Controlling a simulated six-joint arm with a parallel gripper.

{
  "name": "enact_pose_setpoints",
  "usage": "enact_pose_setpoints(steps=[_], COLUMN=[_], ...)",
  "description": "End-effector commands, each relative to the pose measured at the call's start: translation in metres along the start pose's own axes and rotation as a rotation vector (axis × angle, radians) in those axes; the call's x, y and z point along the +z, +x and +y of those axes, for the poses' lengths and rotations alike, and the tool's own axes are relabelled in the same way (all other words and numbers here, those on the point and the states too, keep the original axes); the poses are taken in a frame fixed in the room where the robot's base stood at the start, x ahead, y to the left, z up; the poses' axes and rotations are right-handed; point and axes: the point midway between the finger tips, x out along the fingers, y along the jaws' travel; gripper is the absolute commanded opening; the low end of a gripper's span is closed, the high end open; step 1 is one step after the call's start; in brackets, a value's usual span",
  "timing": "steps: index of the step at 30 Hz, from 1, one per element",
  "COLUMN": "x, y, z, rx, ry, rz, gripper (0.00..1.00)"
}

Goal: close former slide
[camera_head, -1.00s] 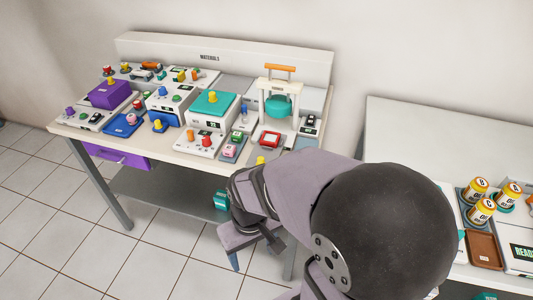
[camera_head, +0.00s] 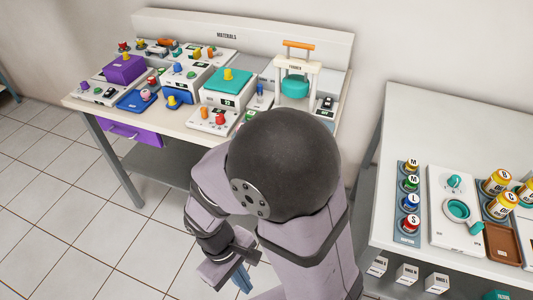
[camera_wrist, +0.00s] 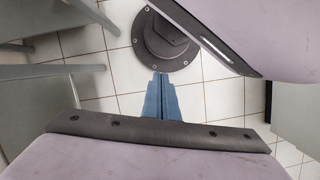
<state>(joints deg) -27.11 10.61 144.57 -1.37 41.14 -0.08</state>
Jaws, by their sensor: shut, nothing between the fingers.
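The former (camera_head: 314,83) is a white frame labelled FORMER at the right end of the back table. It has an orange handle (camera_head: 299,44) on top and a rounded teal part (camera_head: 295,86) between its posts. I cannot tell which part is the slide; my arm hides the area in front of the former's base. My gripper (camera_head: 241,279) is low in front of the table, well away from the former. In the wrist view its blue fingers (camera_wrist: 162,98) are together and empty, pointing over the tiled floor.
The materials table (camera_head: 185,128) holds several devices, including a teal-topped box (camera_head: 228,83) and a purple box (camera_head: 124,68). A purple drawer (camera_head: 132,132) hangs below. The right table (camera_head: 450,118) carries a rack of lettered knobs (camera_head: 408,225), jars and a brown tray (camera_head: 502,244).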

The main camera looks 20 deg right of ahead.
Motion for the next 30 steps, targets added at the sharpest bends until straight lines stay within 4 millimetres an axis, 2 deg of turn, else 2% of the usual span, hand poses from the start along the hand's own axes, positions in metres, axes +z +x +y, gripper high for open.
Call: enact_pose_setpoints(steps=[1, 3, 6, 8, 11, 13, 15, 18, 21, 24, 27, 30], x=[-0.001, 0.0, 0.0, -0.005, -0.024, -0.042, -0.063, -0.09, -0.105, -0.107, -0.101, -0.099], y=[0.02, 0.037, 0.051, 0.049, 0.029, 0.005, -0.027, -0.076, -0.12, -0.148, -0.16, -0.164], z=[-0.007, -0.006, 0.012, 0.031, 0.066, 0.091, 0.111, 0.128, 0.137, 0.141, 0.141, 0.141], rx=[0.05, 0.135, 0.305, 0.422, 0.616, 0.752, 0.892, 1.087, 1.247, 1.337, 1.357, 1.353], ry=[-0.108, -0.257, -0.498, -0.634, -0.811, -0.897, -0.959, -1.013, -1.029, -1.024, -1.01, -1.015], rz=[-0.054, -0.129, -0.269, -0.356, -0.488, -0.568, -0.63, -0.71, -0.803, -0.888, -0.949, -0.979], gripper=[0.0, 0.0, 0.0, 0.0, 0.0, 0.0, 0.0, 0.0, 0.0, 0.0, 0.0, 0.0])
